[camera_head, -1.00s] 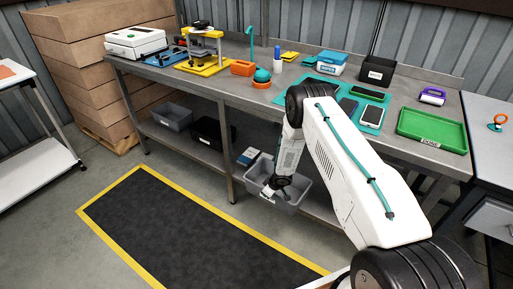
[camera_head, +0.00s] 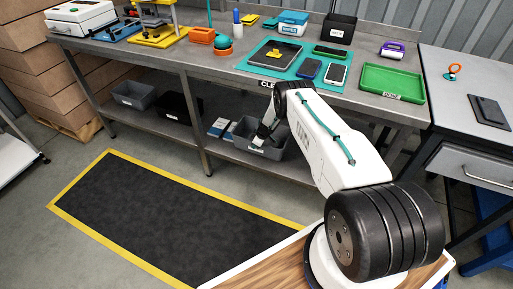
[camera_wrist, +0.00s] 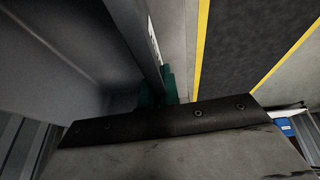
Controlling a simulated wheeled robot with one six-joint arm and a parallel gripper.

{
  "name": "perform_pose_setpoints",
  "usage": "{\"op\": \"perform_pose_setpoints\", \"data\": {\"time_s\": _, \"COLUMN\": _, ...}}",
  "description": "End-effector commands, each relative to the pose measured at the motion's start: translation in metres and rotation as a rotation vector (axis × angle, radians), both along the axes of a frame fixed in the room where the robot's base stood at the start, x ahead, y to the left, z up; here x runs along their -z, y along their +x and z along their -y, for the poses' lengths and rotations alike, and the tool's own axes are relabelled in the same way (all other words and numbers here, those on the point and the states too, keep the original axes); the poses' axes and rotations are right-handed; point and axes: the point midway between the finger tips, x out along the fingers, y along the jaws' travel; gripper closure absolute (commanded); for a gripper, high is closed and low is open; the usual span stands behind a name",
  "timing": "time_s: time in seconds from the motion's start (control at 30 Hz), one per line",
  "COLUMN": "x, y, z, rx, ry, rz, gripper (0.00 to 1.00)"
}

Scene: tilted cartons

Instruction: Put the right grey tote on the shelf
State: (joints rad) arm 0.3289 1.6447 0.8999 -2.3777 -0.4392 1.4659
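The right grey tote (camera_head: 277,152) shows in the head view at the lower shelf (camera_head: 232,152) under the workbench. My arm reaches down to it, and my gripper (camera_head: 262,136) is at its near left part. In the wrist view the tote's inside (camera_wrist: 60,60) fills the left, and its wall runs down to my gripper (camera_wrist: 157,90). The teal finger pads sit on both sides of that wall, and the gripper looks shut on it. The tote appears above the shelf's front edge. I cannot tell whether its bottom touches the shelf.
Another grey tote (camera_head: 131,96) and a black bin (camera_head: 176,106) stand further left on the lower shelf. Small boxes (camera_head: 220,128) lie just left of the right tote. A bench leg (camera_head: 194,122) stands left of these. The yellow-edged black floor mat (camera_head: 165,205) is clear.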

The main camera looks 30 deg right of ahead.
Motion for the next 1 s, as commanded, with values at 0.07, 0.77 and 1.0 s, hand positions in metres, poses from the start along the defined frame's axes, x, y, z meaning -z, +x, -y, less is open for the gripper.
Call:
{"op": "perform_pose_setpoints", "data": {"time_s": 0.07, "x": 0.001, "y": 0.006, "z": 0.006, "rx": -0.002, "ry": 0.000, "rz": 0.003, "gripper": 1.00}}
{"op": "perform_pose_setpoints", "data": {"time_s": 0.77, "x": 0.036, "y": 0.012, "z": 0.015, "rx": -0.001, "ry": -0.001, "rz": 0.001, "gripper": 1.00}}
{"op": "perform_pose_setpoints", "data": {"time_s": 1.0, "x": 0.040, "y": 0.011, "z": 0.014, "rx": -0.001, "ry": 0.000, "rz": -0.001, "gripper": 0.88}}
